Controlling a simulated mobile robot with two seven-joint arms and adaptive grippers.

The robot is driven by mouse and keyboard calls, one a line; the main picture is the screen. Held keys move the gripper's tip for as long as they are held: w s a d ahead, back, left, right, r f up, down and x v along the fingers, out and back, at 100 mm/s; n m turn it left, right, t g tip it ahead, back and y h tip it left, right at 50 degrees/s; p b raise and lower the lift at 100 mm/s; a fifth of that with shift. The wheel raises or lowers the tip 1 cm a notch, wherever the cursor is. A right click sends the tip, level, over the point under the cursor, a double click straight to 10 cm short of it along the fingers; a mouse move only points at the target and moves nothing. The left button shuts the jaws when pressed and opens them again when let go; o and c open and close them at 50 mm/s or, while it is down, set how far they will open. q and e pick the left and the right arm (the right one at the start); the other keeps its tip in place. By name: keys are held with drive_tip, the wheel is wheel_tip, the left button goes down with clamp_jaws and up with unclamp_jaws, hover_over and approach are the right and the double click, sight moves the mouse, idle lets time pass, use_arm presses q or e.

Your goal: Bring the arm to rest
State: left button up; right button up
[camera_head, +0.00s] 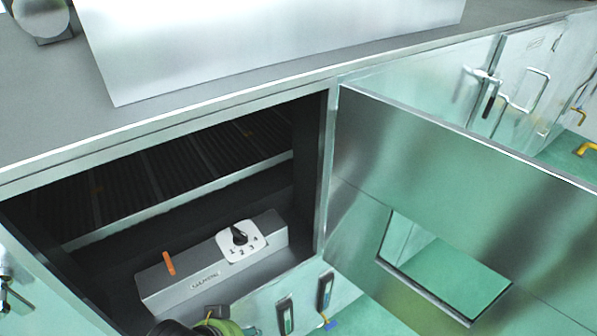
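Neither of my grippers can be made out in the head view. A dark rounded part and a green curved part show at the bottom edge, cut off by the frame; I cannot tell what they belong to. An open cabinet (322,170) fills the middle. Inside it, low down, sits a grey control box (205,284) with an orange lever (168,263) and a black rotary knob (238,236) on a white numbered plate. No arm reaches into the cabinet opening.
The cabinet door (440,170), with a rectangular cutout, stands open to the right. A large pale metal block (260,45) rests on the grey worktop (50,100) above. More metal doors (530,75) with handles stand at the back right. Green floor shows at far right.

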use_arm(q)
drive_tip(key=s+a+f+n+y, duration=0.35)
drive_tip(key=s+a, duration=0.25)
drive_tip(key=a, duration=0.3)
wheel_tip(320, 180, down, 26)
drive_tip(key=s+g+b, duration=0.1)
drive_tip(key=g+b, duration=0.1)
drive_tip(key=b, duration=0.2)
drive_tip(key=s+a+f+g+b, duration=0.1)
drive_tip(key=s+a+f+b, duration=0.1)
drive_tip(key=s+f, duration=1.4)
wheel_tip(320, 180, down, 2)
drive_tip(key=shift+a+f+h+b, duration=0.15)
drive_tip(key=shift+a+h+b, duration=0.2)
drive_tip(key=shift+b, duration=0.35)
use_arm(e)
wheel_tip(320, 180, down, 7)
drive_tip(key=shift+w+f, duration=0.15)
drive_tip(key=shift+f, duration=0.05)
use_arm(q)
drive_tip(key=shift+s, duration=0.1)
